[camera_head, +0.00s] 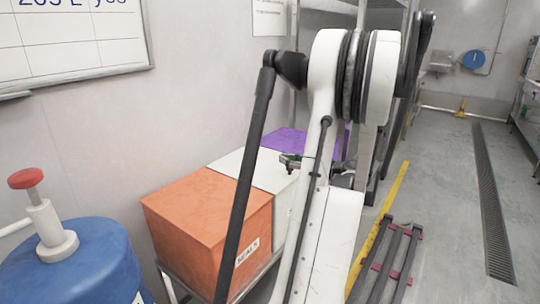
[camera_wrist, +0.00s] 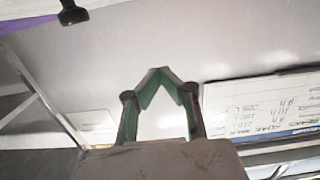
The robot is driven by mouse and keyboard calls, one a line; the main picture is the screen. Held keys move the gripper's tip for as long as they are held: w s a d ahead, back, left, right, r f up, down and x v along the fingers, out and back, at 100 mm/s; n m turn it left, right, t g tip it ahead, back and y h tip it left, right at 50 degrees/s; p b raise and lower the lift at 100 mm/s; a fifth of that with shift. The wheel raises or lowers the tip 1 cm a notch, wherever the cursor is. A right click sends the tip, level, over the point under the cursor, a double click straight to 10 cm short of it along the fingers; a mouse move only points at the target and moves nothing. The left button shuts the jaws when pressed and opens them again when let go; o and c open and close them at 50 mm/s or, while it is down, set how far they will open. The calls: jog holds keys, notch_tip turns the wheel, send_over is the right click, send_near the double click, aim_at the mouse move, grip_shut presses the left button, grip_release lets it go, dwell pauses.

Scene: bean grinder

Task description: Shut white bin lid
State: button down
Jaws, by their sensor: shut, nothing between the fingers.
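The white bin (camera_head: 250,165) stands against the wall between an orange bin and a purple bin in the head view. Its top looks flat and about level with the orange one, and its right part is hidden behind my arm. My gripper (camera_head: 288,160) shows small and dark over the far right part of the white top, near the purple bin. Whether it touches the lid cannot be told. In the wrist view, the green-lined fingers of my gripper (camera_wrist: 162,72) meet at their tips with nothing between them. The wrist view does not clearly show the white bin.
The orange bin (camera_head: 205,210) is in front of the white one, and the purple bin (camera_head: 287,141) is behind it. A blue drum (camera_head: 75,265) with a red-topped pump stands at lower left. A whiteboard (camera_wrist: 260,105) hangs on the wall. Open floor (camera_head: 440,190) lies to the right.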

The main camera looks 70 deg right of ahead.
notch_tip(320, 180, down, 6)
jog(key=s+b, duration=0.1)
jog(key=b, duration=0.2)
jog(key=shift+s+a, duration=0.15)
dwell(0.3)
jog(key=s+a+f+b, duration=0.3)
jog(key=s, duration=0.6)
jog(key=shift+f, duration=0.1)
